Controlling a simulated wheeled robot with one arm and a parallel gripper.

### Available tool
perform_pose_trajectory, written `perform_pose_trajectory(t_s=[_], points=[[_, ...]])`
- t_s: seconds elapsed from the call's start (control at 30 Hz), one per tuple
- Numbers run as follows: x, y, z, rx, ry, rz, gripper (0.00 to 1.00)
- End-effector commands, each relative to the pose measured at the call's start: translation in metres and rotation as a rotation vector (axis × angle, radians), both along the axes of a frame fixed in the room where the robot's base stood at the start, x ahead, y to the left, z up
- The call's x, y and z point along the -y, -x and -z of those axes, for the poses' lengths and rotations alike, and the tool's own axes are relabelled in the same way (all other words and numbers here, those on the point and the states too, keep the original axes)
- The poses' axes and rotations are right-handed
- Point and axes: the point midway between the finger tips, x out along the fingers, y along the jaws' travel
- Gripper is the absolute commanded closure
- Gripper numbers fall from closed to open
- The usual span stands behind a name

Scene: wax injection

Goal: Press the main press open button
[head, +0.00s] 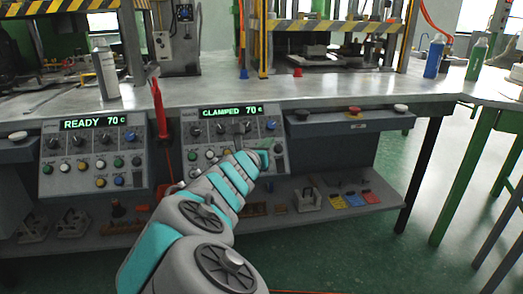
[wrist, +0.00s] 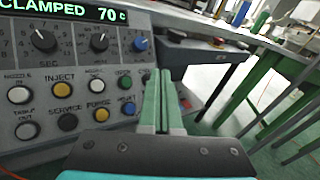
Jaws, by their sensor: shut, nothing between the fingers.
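The right control panel (head: 228,112) has a lit display (head: 231,112) reading CLAMPED 70 C. The wrist view shows its knobs and labelled buttons, including a yellow INJECT button (wrist: 66,88), a white button (wrist: 104,84) and a green button (wrist: 124,82). The labels above the white and green buttons are too small to read surely, so I cannot tell which one is open. My gripper (wrist: 159,74) is shut and empty, its green fingertips just right of the green button. It also shows in the head view (head: 264,157), at the panel's lower right. Contact cannot be judged.
A left panel (head: 92,122) reads READY 70 C. A red pointed object (head: 159,108) stands between the panels. A grey box (head: 346,121) with a red button is right of the right panel.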

Motion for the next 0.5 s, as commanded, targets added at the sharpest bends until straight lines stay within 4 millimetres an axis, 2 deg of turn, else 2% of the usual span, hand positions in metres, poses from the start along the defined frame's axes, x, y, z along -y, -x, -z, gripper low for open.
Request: perform_pose_trajectory(t_s=[0.27,0.5], points=[[-0.002,-0.006,0.008,-0.002,-0.001,0.0,1.0],[-0.006,-0.024,0.026,-0.002,-0.002,0.002,1.0]])
